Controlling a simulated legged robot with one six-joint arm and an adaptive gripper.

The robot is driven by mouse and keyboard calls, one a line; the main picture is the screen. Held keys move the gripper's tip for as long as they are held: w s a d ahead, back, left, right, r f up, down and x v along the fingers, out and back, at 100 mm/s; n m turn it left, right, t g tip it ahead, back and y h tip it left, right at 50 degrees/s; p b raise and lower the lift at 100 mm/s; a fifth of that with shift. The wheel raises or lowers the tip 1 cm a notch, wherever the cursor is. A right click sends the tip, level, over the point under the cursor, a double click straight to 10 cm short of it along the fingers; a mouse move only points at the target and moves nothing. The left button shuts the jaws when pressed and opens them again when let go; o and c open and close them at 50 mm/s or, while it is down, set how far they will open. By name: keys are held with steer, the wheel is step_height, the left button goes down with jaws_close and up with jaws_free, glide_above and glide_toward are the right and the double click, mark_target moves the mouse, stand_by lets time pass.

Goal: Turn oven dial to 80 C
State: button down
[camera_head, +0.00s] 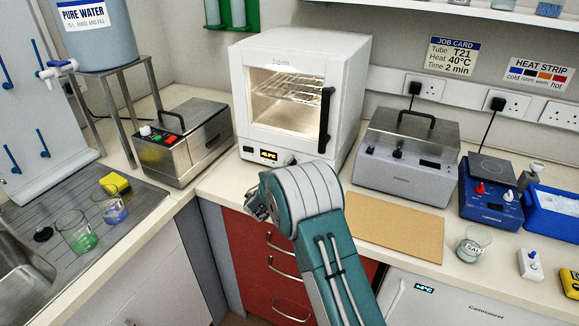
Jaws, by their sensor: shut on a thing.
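The white oven (300,95) stands at the back of the bench with its door shut, its lit chamber and wire racks showing through the window. Its small display (263,155) glows amber below the door; the digits are too small to read for sure. A small dark dial (291,159) shows partly to the right of the display, just above my arm; its setting is not readable. My gripper (257,207) is in front of and below the oven front, mostly hidden by my wrist. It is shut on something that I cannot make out.
A steel box with coloured buttons (185,140) stands left of the oven, and a grey bath (408,155) stands right. A brown board (395,225) lies in front of the bath. Glass beakers (75,232) stand near the sink. Red drawers (262,250) are below.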

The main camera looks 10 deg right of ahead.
steer(key=m, duration=0.4)
steer(key=shift+f+m, duration=0.2)
steer(key=shift+m, duration=0.4)
steer(key=shift+s+d+f+m, duration=0.1)
steer(key=shift+f+m, duration=0.1)
steer(key=shift+m, duration=0.1)
steer(key=shift+c, duration=1.8)
jaws_free()
steer(key=shift+r, duration=0.1)
steer(key=shift+s+a+r, duration=0.1)
steer(key=shift+a, duration=0.15)
steer(key=v, duration=1.1)
steer(key=shift+s, duration=0.15)
